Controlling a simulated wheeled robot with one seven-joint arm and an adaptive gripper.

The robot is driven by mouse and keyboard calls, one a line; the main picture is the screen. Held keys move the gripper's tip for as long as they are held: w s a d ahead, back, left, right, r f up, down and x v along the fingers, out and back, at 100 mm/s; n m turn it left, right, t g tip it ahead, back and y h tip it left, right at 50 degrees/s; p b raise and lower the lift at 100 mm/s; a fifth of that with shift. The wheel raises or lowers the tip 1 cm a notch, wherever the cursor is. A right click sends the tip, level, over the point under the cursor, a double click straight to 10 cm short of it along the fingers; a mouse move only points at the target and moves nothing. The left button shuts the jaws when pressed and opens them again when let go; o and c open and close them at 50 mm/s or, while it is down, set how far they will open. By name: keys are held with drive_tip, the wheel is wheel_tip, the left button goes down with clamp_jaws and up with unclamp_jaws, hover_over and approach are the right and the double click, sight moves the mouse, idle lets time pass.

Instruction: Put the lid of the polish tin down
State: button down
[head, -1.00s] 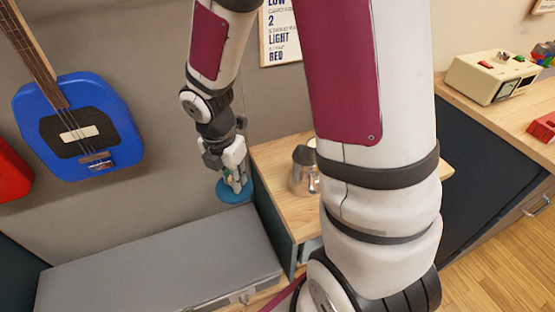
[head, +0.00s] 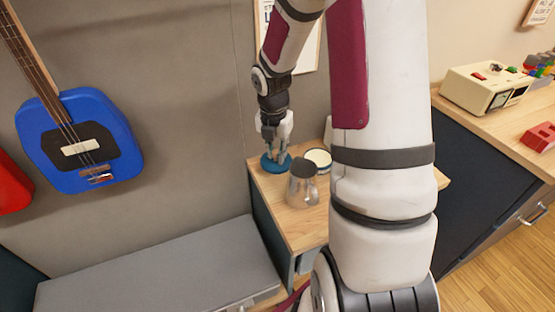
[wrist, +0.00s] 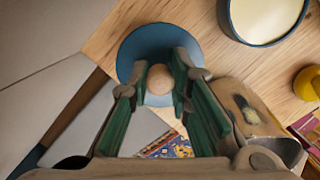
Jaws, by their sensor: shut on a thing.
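The lid is a round blue disc (head: 270,167) with a pale round knob in its middle; it also shows in the wrist view (wrist: 137,48). My gripper (head: 277,155) is shut on the knob, with a green-lined finger on each side of it in the wrist view (wrist: 160,84). The lid is over the back left part of the small wooden top. I cannot tell whether it touches the wood. The open polish tin (head: 318,159), with a pale filling and dark blue rim, stands to its right; the wrist view shows part of it (wrist: 264,18).
A metal jug (head: 302,188) stands on the wooden top (head: 290,228), close in front of the lid and tin. A yellow object (wrist: 309,83) shows at the wrist view's right edge. A grey bench (head: 160,270) lies lower left, and a blue guitar (head: 110,125) hangs on the wall.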

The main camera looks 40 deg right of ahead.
drive_tip(key=shift+d, duration=0.2)
drive_tip(key=shift+f+b, duration=0.35)
drive_tip(key=shift+f, duration=1.4)
drive_tip(key=shift+f, duration=0.15)
drive_tip(key=c, duration=1.5)
unclamp_jaws()
drive_tip(key=shift+o, duration=0.2)
